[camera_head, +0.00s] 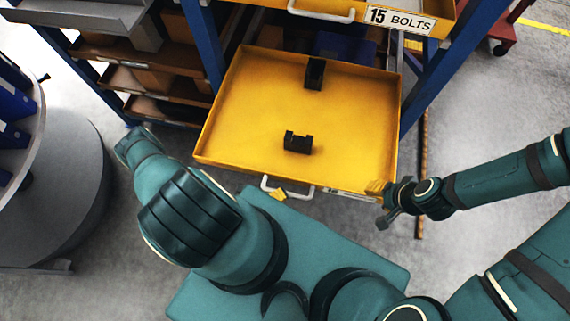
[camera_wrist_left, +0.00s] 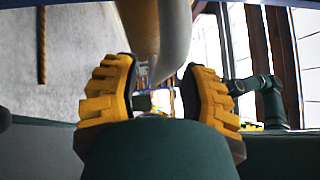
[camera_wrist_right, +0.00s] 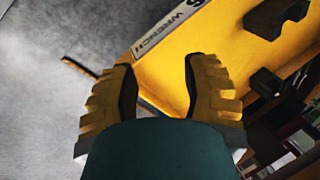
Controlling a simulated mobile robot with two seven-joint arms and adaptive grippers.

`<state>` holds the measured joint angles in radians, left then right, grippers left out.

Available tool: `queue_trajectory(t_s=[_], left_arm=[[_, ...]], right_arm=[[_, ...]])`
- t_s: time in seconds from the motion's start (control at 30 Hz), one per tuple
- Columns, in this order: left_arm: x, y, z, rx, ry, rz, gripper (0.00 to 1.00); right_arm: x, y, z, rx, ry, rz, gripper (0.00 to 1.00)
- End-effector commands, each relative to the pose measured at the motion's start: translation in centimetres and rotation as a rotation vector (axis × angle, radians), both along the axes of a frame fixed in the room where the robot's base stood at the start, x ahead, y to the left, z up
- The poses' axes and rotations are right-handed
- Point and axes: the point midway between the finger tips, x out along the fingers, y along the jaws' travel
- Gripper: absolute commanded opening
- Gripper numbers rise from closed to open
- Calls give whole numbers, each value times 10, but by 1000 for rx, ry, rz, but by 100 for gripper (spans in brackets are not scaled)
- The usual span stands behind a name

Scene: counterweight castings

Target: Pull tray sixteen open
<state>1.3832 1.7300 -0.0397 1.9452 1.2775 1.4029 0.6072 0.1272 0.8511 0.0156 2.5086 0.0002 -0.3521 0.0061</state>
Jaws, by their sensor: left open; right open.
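The yellow tray (camera_head: 250,120) is pulled far out of the rack and holds two black notched castings (camera_head: 298,142) (camera_head: 315,73). Its front label, partly reading "WRENCH", shows in the right wrist view (camera_wrist_right: 168,28); its number is cut off. The pale handle (camera_head: 268,184) is on the front face. My left gripper (camera_head: 279,195) is at the handle, mostly hidden by my arm. In the left wrist view its fingers (camera_wrist_left: 158,92) are apart, with a pale curved bar, seemingly the handle, between or just beyond them. My right gripper (camera_head: 381,203) is open and empty by the tray's front right corner.
Above is a drawer labelled "15 BOLTS" (camera_head: 398,20). Blue rack posts (camera_head: 205,45) flank the tray. Shelves with bins (camera_head: 150,85) stand at left, and a round grey stand (camera_head: 75,200) is at far left. Floor at right is mostly clear.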

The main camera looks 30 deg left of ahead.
Motion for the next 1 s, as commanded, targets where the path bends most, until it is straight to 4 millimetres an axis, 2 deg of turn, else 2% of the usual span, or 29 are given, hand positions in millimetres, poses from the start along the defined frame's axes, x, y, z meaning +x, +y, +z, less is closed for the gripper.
queue_trajectory(t_s=[0.3,0.5,0.7,1.0], left_arm=[[-55,31,-10,4,3,1,43],[-82,46,-14,1,2,-1,43],[-93,52,-15,0,0,-1,43],[-93,52,-15,0,1,-2,43]], right_arm=[[0,0,0,0,0,0,47],[0,0,0,0,0,0,47],[0,0,0,0,0,0,47],[0,0,0,0,0,0,47]])
